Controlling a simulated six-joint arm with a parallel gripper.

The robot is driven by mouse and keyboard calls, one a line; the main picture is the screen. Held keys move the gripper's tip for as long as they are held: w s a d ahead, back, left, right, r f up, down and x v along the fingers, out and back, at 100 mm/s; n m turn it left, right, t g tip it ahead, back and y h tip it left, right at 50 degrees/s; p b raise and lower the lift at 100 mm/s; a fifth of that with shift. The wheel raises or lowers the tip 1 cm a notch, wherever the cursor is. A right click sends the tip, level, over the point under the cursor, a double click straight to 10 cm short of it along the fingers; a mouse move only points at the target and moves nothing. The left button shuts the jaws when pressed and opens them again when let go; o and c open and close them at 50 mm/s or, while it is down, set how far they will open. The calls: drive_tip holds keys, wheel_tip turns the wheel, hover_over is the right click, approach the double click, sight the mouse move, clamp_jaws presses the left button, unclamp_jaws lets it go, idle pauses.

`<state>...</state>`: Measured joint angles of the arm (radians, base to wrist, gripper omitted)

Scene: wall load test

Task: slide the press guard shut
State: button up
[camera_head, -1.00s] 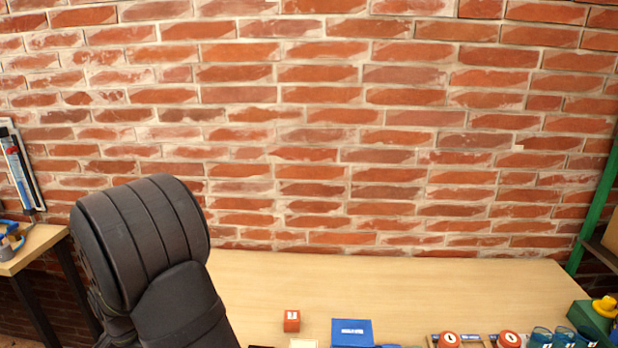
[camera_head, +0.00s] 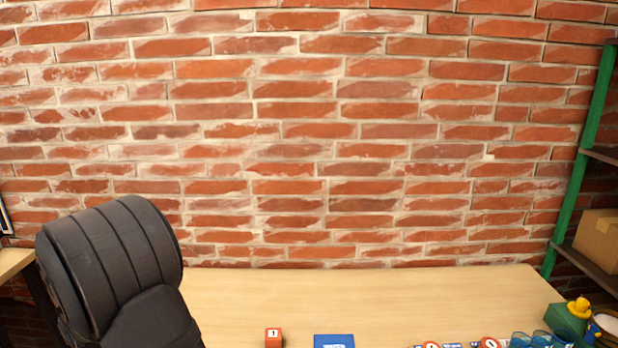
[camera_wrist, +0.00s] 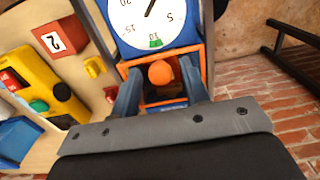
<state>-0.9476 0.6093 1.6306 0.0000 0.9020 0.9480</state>
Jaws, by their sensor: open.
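In the wrist view, a blue-rimmed dial gauge (camera_wrist: 147,16) with a white face is at the top. Just below it is an orange frame (camera_wrist: 137,61), which may be the press guard; I cannot tell for sure. A round orange knob (camera_wrist: 161,72) sits within the frame, over a dark gap. My gripper (camera_wrist: 161,84) is open, with its blue-grey fingers on either side of the knob. Whether either finger touches the knob or frame is unclear. The lower part of the frame is hidden behind the gripper. The head view shows neither press nor gripper.
In the head view, a wooden table (camera_head: 400,295) carries small items along the near edge. A green-post shelf (camera_head: 575,180) stands right.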

drive_tip(key=shift+r, duration=3.5)
drive_tip(key=shift+f, duration=3.55)
drive_tip(key=shift+r, duration=0.1)
